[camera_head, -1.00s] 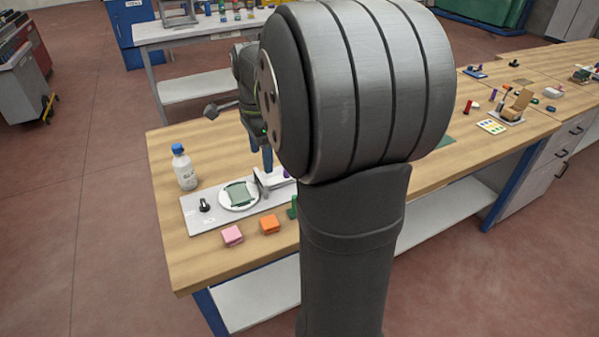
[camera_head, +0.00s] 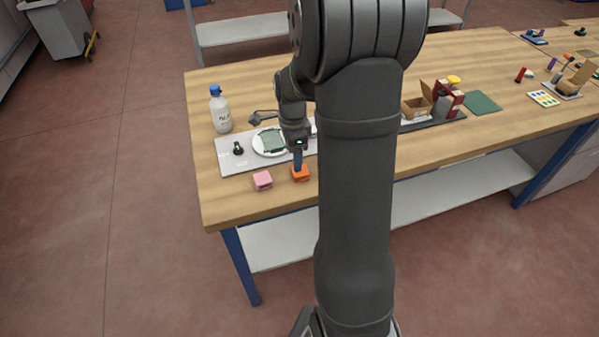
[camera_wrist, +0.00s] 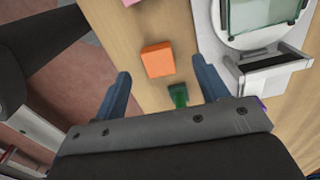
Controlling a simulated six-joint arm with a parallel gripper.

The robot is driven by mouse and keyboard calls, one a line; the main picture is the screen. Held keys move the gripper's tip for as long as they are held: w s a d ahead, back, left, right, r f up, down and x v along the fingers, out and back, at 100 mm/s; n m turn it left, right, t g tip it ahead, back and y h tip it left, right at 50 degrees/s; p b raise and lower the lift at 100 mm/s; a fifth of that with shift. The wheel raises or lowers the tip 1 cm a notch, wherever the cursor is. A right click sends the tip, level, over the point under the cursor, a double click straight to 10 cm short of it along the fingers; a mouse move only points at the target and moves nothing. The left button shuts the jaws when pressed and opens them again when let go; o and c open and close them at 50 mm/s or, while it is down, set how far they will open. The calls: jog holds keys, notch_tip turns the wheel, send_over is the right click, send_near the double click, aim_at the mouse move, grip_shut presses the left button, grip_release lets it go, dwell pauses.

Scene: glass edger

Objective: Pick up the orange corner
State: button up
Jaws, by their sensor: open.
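The orange corner (camera_head: 300,173) is a small block on the wooden table, in front of the grey glass edger plate and right of a pink block (camera_head: 262,180). In the wrist view the orange corner (camera_wrist: 157,60) lies ahead of and between my two blue fingers. My gripper (camera_head: 298,158) points down just over the orange corner in the head view and hides part of it. The gripper (camera_wrist: 160,77) is open with nothing between its fingers. A small green piece (camera_wrist: 178,95) lies beside the orange corner, near the right finger.
The grey plate (camera_head: 232,160) carries a round white disc (camera_head: 262,146) with a glass pane and a black knob (camera_head: 238,148). A white bottle (camera_head: 220,112) with a blue cap stands behind it. The table's front edge is close to the blocks.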

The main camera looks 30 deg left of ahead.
jog(key=shift+d+f, duration=0.25)
jog(key=shift+f, duration=1.2)
jog(key=shift+d+f, duration=0.2)
jog(key=shift+f, duration=1.25)
jog(key=c, duration=1)
jog(key=shift+c, duration=0.2)
